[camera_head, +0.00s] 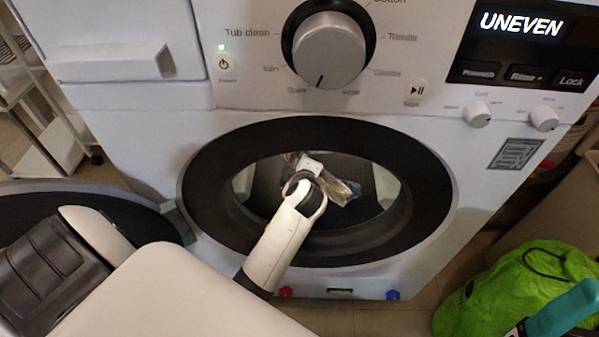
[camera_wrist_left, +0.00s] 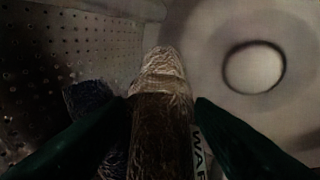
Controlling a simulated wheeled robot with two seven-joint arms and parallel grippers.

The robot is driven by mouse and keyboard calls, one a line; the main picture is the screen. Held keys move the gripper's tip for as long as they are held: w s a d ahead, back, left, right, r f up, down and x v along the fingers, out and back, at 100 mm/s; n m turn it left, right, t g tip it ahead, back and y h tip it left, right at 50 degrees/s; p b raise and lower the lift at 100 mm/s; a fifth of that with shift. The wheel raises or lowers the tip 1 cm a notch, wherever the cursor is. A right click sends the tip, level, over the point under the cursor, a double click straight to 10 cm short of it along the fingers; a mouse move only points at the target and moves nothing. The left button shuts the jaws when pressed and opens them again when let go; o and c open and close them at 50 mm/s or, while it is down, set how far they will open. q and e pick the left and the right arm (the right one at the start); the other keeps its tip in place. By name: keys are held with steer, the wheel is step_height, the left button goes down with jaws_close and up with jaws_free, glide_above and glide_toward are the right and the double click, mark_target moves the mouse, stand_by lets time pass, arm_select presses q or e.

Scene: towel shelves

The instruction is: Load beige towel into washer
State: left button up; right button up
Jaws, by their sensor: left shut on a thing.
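The front-load washer (camera_head: 150,130) stands ahead with its round door open to the left. My left arm reaches through the opening into the drum. My left gripper (camera_wrist_left: 160,95) is shut on the beige towel (camera_wrist_left: 158,75), which looks brownish in the dim drum. In the head view the beige towel (camera_head: 343,191) shows just past my wrist, inside the drum; the gripper's fingers are mostly hidden there. What seems to be a teal finger of my right gripper (camera_head: 563,311) shows at the bottom right corner; its opening is cut off.
A dark blue cloth (camera_wrist_left: 90,95) lies in the drum beside the held towel, near the perforated wall (camera_wrist_left: 60,45). The black rim (camera_head: 425,190) surrounds my arm. The open door (camera_head: 90,200) is at left. A green bag (camera_head: 500,290) sits on the floor at right.

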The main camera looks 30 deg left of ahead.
arm_select(q)
steer(key=shift+f, duration=0.65)
steer(key=shift+f, duration=0.1)
steer(key=shift+f+b, duration=0.2)
steer(key=shift+b, duration=0.1)
steer(key=o, duration=1.1)
steer(key=shift+r, duration=0.1)
